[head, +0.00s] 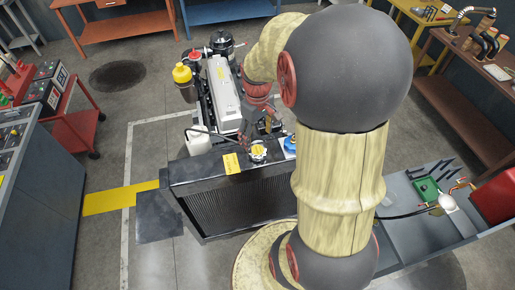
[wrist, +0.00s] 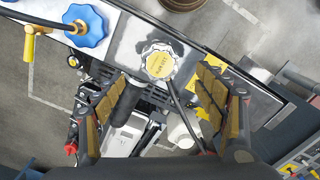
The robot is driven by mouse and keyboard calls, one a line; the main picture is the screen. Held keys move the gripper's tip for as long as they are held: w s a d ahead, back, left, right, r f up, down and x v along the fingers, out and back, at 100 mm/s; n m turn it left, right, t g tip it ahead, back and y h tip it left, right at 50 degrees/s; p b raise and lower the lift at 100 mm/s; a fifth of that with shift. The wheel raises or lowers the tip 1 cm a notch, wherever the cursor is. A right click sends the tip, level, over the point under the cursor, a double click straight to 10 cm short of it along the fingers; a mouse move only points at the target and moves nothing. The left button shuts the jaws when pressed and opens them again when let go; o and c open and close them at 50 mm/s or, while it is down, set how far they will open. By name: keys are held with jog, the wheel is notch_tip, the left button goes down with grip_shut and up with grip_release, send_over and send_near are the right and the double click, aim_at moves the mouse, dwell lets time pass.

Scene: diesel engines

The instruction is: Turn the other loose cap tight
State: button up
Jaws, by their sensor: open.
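My gripper (wrist: 160,76) is open, its two padded fingers spread wide and empty. In the wrist view a silver scalloped cap with a yellow label (wrist: 160,61) sits on the radiator's top, near the gap between the fingertips and apart from both. In the head view this cap (head: 258,151) is just in front of my gripper (head: 254,130). A blue lobed cap (wrist: 88,26) sits on a white tank to its left; the head view shows it (head: 290,143) partly behind my arm. A yellow cap (head: 181,73) and a red cap (head: 195,56) stand at the engine's far left. Looseness cannot be told.
The black radiator (head: 245,187) stands before the engine (head: 219,85). A dark hose (wrist: 176,92) runs from near the silver cap. A white bottle (head: 197,140) is beside the engine. A yellow handle (wrist: 31,43) stands near the blue cap. Benches and a red cart (head: 72,125) surround the floor.

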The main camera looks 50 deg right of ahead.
aim_at(257, 150)
notch_tip(257, 150, down, 6)
jog(key=b, duration=0.3)
jog(key=shift+r, duration=0.15)
jog(key=shift+c, duration=1)
jog(key=c, duration=1.5)
